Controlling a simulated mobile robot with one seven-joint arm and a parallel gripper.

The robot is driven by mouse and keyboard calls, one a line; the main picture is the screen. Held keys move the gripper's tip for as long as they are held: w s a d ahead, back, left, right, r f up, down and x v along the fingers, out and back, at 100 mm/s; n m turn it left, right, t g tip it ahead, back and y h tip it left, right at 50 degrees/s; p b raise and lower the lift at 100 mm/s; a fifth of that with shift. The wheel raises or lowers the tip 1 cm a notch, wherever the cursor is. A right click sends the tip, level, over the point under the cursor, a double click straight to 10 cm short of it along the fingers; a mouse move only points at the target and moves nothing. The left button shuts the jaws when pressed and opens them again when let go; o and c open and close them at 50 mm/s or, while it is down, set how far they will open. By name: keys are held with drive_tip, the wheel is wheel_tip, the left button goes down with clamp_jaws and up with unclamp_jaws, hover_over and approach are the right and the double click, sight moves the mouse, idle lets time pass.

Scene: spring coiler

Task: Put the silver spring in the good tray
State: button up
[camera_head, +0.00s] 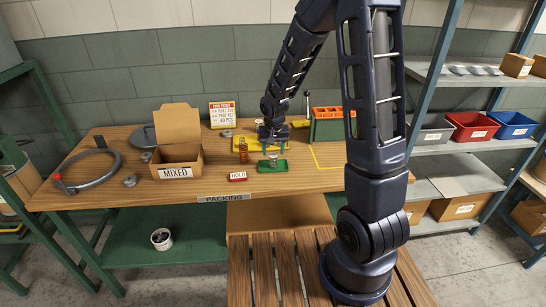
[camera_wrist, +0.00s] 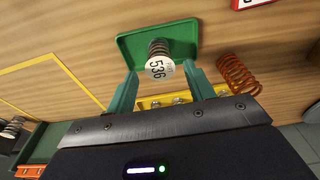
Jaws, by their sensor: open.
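A silver spring (camera_wrist: 158,47) with a round white tag reading 536 stands in the green tray (camera_wrist: 185,30), seen in the wrist view. In the head view the green tray (camera_head: 272,167) lies on the bench below my gripper (camera_head: 272,147). My gripper (camera_wrist: 160,72) is open, its teal fingers on either side of the tag in the picture and apart from the spring. I read no "good" label on any tray.
A yellow tray (camera_head: 240,142) with small metal parts lies behind. A red HOLD sign (camera_head: 238,176) is in front. A MIXED box (camera_head: 178,172) stands left, an orange and green bin (camera_head: 327,126) right. A yellow outline (camera_head: 325,160) marks bare bench. Another dark spring (camera_wrist: 12,126) shows lower left in the wrist view.

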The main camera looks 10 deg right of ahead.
sight(274, 157)
drive_tip(key=r, duration=0.4)
drive_tip(key=s+r, duration=0.1)
drive_tip(key=r, duration=0.1)
drive_tip(key=shift+r, duration=0.15)
drive_tip(key=s+d+r+t, duration=0.1)
drive_tip(key=s+d+r, duration=0.7)
drive_tip(key=d+r, duration=0.4)
drive_tip(key=s+d+r+t, duration=0.1)
drive_tip(key=s+d+r, duration=0.2)
drive_tip(key=s, duration=0.4)
drive_tip(key=s+d+r, duration=0.3)
drive_tip(key=s+r, duration=0.2)
drive_tip(key=s, duration=0.2)
drive_tip(key=shift+s+t, duration=0.25)
drive_tip(key=shift+t, duration=0.15)
